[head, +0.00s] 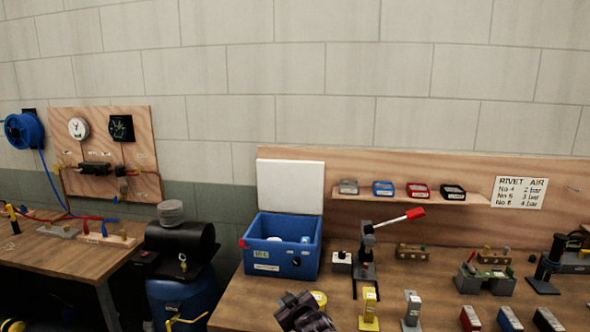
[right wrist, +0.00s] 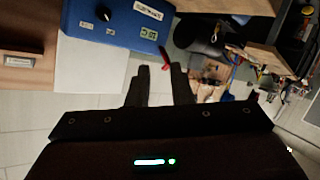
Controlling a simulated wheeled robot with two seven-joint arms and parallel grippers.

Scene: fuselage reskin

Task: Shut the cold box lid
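The cold box (head: 283,262) is a blue box on the wooden bench, with its top open. Its white lid (head: 290,186) stands upright at the back edge, against the wooden back panel. A few pale items show inside the box. My right gripper (head: 303,312) is in front of the box, near the bench's front edge, dark and apart from the box. In the right wrist view its two fingers (right wrist: 157,78) are spread with nothing between them. That view also shows the blue box (right wrist: 118,20) and the white lid (right wrist: 85,66). My left gripper is not in view.
A lever press (head: 367,245) with a red handle stands right of the box. A shelf (head: 425,196) with small bins hangs behind it. Yellow and grey small tools (head: 369,310) stand at the front right.

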